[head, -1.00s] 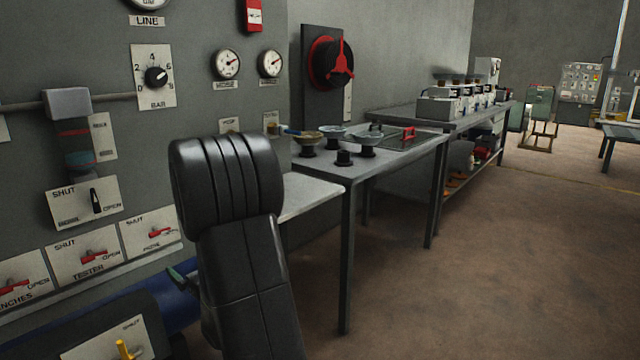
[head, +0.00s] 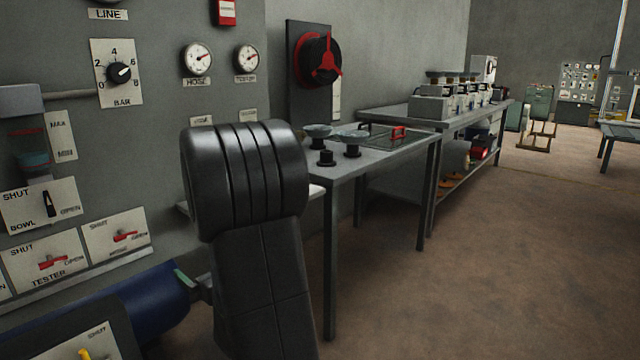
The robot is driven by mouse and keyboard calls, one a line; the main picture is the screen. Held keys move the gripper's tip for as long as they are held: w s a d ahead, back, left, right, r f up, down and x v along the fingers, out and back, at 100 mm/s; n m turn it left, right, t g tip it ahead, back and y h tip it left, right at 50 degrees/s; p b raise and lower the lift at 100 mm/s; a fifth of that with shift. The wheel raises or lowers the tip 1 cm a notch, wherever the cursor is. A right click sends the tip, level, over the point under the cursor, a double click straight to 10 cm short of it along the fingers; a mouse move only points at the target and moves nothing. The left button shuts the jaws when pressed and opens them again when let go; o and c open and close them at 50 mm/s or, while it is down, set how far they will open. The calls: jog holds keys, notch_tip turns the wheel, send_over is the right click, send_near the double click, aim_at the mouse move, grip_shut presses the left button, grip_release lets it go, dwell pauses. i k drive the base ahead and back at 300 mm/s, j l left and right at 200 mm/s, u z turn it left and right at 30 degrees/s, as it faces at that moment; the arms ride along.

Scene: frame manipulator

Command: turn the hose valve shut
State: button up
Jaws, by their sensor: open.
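The hose valve (head: 123,237) is a small red lever on a pale plate low on the grey panel, the rightmost of the row. Its plate is marked SHUT at the upper left. The lever lies nearly level, on the side of the blurred OPEN mark. The name below it is too blurred to read surely. My gripper (head: 190,280) shows only as a small green and grey tip beside my black arm link, below and right of the valve plate. It is apart from the lever in the picture. The rest of it is hidden behind my arm. The jaws are open and I see nothing in them.
The tester valve (head: 52,263) sits just left, with the bowl valve (head: 48,204) above it. A blue cylinder (head: 150,300) lies below the panel. A grey table (head: 400,150) with bowls stands right of my arm. The floor at right is clear.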

aim_at(122, 236)
jog(key=i+l, duration=0.25)
jog(key=l, duration=0.3)
jog(key=u, duration=1.4)
jog(key=i+u, duration=0.15)
jog(key=i, duration=0.4)
jog(key=k+l+u, duration=0.15)
jog(key=k+l, duration=0.1)
jog(key=l, duration=0.1)
